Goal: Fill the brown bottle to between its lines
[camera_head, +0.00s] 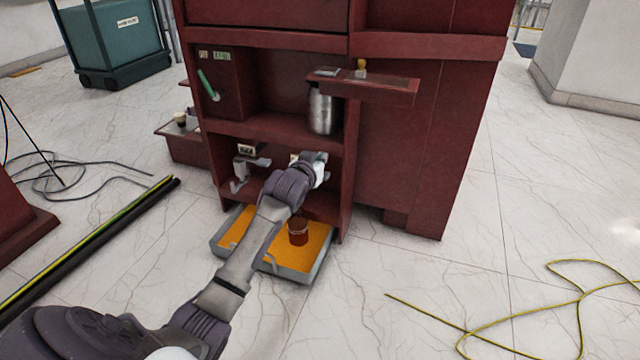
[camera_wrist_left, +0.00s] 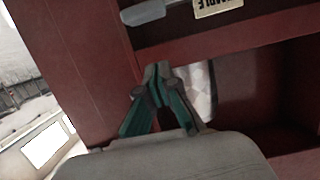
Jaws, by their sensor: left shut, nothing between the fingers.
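A brown bottle (camera_head: 298,232), open at the top, stands upright in the orange-lined tray (camera_head: 291,274) on the floor, to the right of my forearm. Its lines and contents are too small to make out. My left gripper (camera_head: 313,160) reaches into the lower bay of the red cabinet, its fingers mostly hidden in the head view. In the left wrist view the gripper (camera_wrist_left: 158,72) is shut and empty. A grey lever (camera_wrist_left: 143,12) lies just beyond its tips, below a SAMPLE label (camera_wrist_left: 217,5). My right gripper is out of view.
A green handle (camera_head: 208,84) is at upper left. A grey tap (camera_head: 260,162) sits in the lower bay. A pale object (camera_wrist_left: 203,90) is behind my fingers. A yellow cable (camera_head: 580,300) lies on the right floor.

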